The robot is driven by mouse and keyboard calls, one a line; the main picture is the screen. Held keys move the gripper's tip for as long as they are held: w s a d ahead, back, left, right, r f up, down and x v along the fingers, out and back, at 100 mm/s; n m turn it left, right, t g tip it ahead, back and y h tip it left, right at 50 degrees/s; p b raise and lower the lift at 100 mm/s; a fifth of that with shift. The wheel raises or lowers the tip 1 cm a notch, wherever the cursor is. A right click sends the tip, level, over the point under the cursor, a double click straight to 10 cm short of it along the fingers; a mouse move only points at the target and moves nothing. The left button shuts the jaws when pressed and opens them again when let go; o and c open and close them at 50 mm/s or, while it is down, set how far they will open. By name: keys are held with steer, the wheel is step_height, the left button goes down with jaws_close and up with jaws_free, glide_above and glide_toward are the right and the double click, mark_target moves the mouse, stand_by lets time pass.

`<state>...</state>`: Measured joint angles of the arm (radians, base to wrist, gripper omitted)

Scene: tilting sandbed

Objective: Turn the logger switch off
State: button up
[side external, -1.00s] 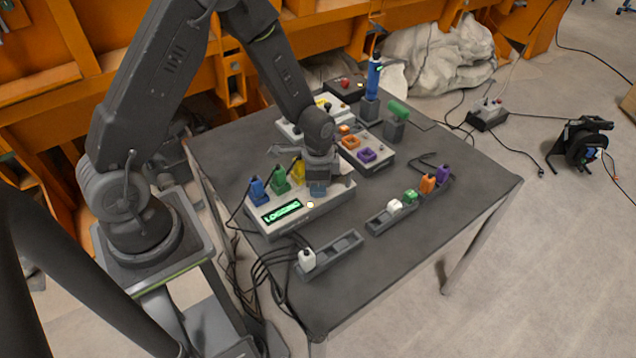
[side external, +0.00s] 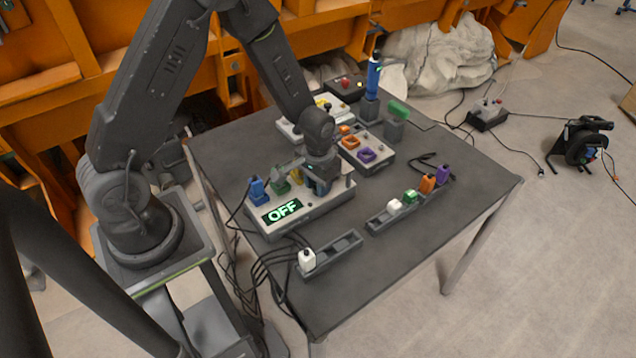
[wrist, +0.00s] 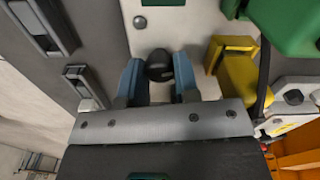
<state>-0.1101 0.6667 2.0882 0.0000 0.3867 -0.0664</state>
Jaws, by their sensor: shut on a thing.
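The logger (side external: 300,229) is a light grey box on the table, and its display (side external: 283,211) reads OFF in green. The logger switch (wrist: 158,64) is a dark rounded knob on the box's pale top, seen in the wrist view. My gripper (wrist: 157,76) has its blue-padded fingers on either side of this knob and is shut on it. In the side view my gripper (side external: 320,187) is low over the right part of the logger and hides the switch.
A blue plug (side external: 257,189), a green plug (side external: 280,186) and a yellow plug (wrist: 238,72) stand along the logger's back, close to my fingers. A dark rack (side external: 340,250) with a white plug is in front. Another rack (side external: 378,224) holds several coloured plugs at right.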

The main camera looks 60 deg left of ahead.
steer(key=shift+n, duration=1.2)
steer(key=o, duration=0.9)
steer(key=shift+o, duration=0.2)
step_height(320, 180, up, 14)
